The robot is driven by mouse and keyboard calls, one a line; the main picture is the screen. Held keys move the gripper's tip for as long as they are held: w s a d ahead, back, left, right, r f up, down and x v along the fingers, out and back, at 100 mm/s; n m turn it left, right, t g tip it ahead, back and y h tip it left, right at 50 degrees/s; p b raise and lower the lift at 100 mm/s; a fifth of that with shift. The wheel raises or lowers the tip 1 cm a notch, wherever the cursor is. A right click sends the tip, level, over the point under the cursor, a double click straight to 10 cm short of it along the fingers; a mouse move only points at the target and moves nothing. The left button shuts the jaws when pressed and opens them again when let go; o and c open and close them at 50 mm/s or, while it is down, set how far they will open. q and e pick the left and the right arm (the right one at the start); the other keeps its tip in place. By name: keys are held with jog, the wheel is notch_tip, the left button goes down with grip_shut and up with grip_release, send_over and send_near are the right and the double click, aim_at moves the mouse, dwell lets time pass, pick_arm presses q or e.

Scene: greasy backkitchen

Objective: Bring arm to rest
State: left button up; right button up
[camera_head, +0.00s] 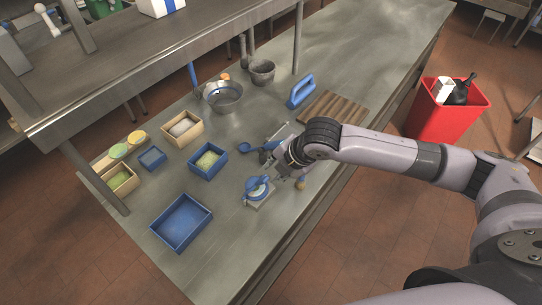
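My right arm comes in from the right and reaches over the steel table (340,70). My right gripper (272,157) is above the table's front half, close to a blue round object on a small pale base (257,190). I cannot tell whether it touches anything. The fingers are small and partly hidden by the wrist, so I cannot tell whether they are open or shut. My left gripper is not in view.
Near the gripper are a blue bin (208,160) with yellow-green contents and a wooden slatted board (333,111). An empty blue tray (181,222), a metal bowl (223,96) and a blue-handled tool (301,90) lie around. A red bin (446,112) stands beyond the table's right edge.

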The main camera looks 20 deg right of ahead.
jog(key=s+a+f+m+y, duration=0.1)
jog(key=s+a+f+m, duration=0.1)
jog(key=s+a+m, duration=0.65)
jog(key=s+d+f+m+g+h, duration=0.1)
jog(key=s+d+f+m+h, duration=0.35)
jog(key=s+d+m, duration=0.95)
notch_tip(320, 180, down, 30)
jog(key=g+b, duration=0.1)
jog(key=b, duration=0.5)
jog(key=s+d+f+g+b, duration=0.1)
jog(key=s+f+b, duration=0.2)
jog(key=s+f, duration=0.6)
jog(key=s+d+f+b, duration=0.1)
jog(key=s+f+b, duration=0.2)
jog(key=s+f, duration=0.6)
notch_tip(320, 180, down, 6)
jog(key=shift+r+g, duration=0.15)
jog(key=shift+g, duration=0.25)
